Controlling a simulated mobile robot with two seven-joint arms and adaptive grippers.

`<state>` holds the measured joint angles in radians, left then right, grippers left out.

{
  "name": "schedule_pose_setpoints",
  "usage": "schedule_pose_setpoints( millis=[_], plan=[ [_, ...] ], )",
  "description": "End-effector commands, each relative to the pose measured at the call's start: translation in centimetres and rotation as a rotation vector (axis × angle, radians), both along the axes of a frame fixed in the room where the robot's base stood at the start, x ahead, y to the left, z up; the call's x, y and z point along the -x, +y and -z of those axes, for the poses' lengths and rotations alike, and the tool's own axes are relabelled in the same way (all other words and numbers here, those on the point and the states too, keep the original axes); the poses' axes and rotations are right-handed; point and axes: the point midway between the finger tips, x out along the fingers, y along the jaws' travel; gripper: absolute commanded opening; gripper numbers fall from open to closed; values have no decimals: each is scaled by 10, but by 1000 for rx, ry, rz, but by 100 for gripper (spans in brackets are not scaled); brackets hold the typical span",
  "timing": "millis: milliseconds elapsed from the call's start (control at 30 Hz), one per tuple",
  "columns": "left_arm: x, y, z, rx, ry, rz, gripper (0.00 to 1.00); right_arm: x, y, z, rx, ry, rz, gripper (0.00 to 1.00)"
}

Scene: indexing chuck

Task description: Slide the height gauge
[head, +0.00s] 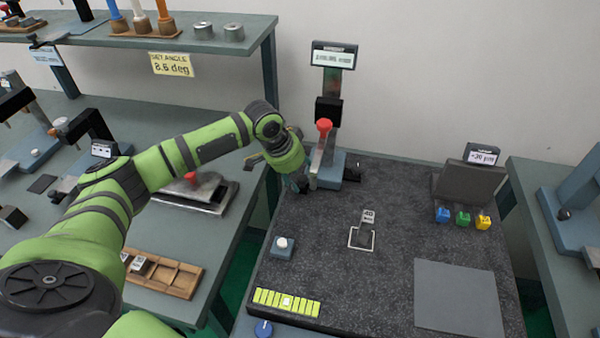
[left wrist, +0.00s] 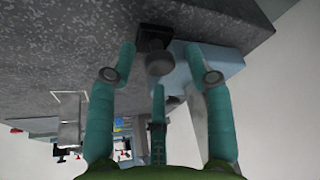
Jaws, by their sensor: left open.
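The height gauge stands on the back left of the dark granite plate (head: 320,235). It has a grey-blue base (head: 331,178), an upright column with a display (head: 333,57), a black slider block (head: 328,111) and a red knob (head: 324,126). My left gripper (head: 301,184) is low at the left side of the base. In the left wrist view its teal fingers (left wrist: 161,62) are spread wide, with a dark round part (left wrist: 157,62) and the gauge's pale blue base (left wrist: 215,63) beyond them. Contact cannot be told. My right gripper is not in view.
A button box (head: 282,247) and a yellow-green strip (head: 287,302) lie at the front left. Blue, green and yellow cubes (head: 463,218) stand at the right. A grey mat (head: 458,298) lies front right.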

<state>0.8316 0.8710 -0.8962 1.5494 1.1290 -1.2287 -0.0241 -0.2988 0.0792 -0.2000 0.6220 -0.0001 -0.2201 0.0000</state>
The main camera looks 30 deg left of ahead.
Motion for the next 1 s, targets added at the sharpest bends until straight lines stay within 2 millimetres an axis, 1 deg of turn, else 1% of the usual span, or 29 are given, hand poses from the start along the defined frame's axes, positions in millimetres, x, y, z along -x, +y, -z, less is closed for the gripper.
schedule_pose_setpoints(
  millis=[33,100,267,300,367,400,433,600,700,767,900,1000],
  plan=[
    [-1,-1,2,0,1,0,52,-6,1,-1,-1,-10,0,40],
    [-1,-1,3,0,0,1,52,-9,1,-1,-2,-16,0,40],
    [-1,-1,3,0,0,1,52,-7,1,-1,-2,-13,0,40],
    [-1,-1,3,0,0,1,48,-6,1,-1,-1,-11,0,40],
    [-1,-1,3,0,0,1,24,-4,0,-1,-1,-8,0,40],
    [-1,-1,3,0,0,1,8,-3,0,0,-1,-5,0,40],
    [-1,-1,3,0,0,1,0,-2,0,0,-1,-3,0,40],
    [-1,-1,3,0,-1,1,0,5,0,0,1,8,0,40],
    [-3,-9,1,3,-1,3,0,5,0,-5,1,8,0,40],
    [-6,-21,-1,4,-1,6,0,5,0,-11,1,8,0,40],
    [-16,-59,-3,9,-3,7,0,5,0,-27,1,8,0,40],
    [-23,-86,-2,11,-3,7,0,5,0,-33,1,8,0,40]
  ],
)
